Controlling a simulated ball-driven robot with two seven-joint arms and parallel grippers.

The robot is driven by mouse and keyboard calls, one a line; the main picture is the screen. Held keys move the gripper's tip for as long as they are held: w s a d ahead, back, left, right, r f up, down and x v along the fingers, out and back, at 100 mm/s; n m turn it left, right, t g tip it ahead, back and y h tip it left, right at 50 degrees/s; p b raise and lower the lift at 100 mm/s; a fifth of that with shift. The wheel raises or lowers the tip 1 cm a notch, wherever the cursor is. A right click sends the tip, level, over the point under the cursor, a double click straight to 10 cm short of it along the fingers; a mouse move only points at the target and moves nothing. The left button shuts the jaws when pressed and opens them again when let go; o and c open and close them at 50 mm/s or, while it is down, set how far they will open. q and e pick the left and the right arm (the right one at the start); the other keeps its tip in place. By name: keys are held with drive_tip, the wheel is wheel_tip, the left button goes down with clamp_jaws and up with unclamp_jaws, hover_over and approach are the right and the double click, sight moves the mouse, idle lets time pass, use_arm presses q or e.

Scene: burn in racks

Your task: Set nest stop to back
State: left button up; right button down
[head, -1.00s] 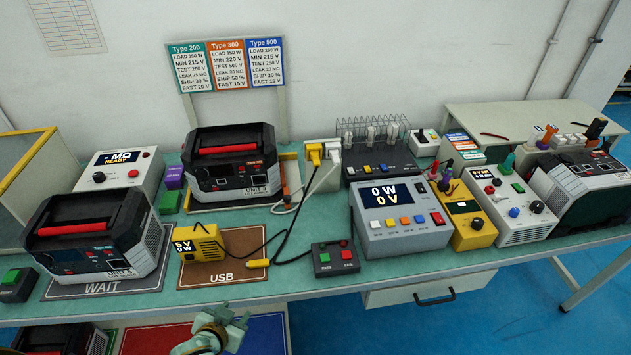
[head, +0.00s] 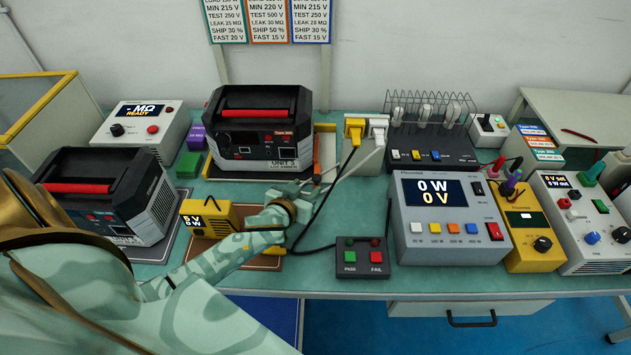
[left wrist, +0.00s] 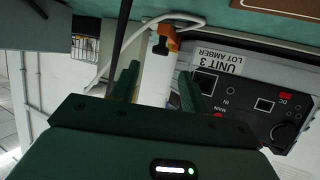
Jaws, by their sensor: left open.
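The power station Unit 3 (head: 258,132), black with a red handle, sits in a low nest whose yellow and orange edge (head: 325,148) shows on its right. In the left wrist view, which looks upside down, an orange piece with a black part (left wrist: 168,40), probably the nest stop, is beyond my fingers, left of Unit 3's socket panel (left wrist: 245,100). My left gripper (head: 308,188) is at the front right corner of Unit 3. Its two green fingers are apart and empty in the wrist view (left wrist: 158,82). My arm hides part of the USB mat. My right gripper is out of view.
A white cable and a black cable (head: 312,222) run past my left gripper from the plugs (head: 366,128). The pass/fail box (head: 362,257) and grey meter (head: 450,218) stand to the right. Another power station (head: 100,195) and a yellow USB meter (head: 208,218) are to the left.

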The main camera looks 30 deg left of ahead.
sight(316, 178)
use_arm(q)
drive_tip(key=b+x, duration=0.1)
drive_tip(key=x, duration=0.5)
drive_tip(key=shift+b, duration=0.3)
drive_tip(key=shift+w+a+f, duration=0.1)
drive_tip(key=shift+w, duration=0.2)
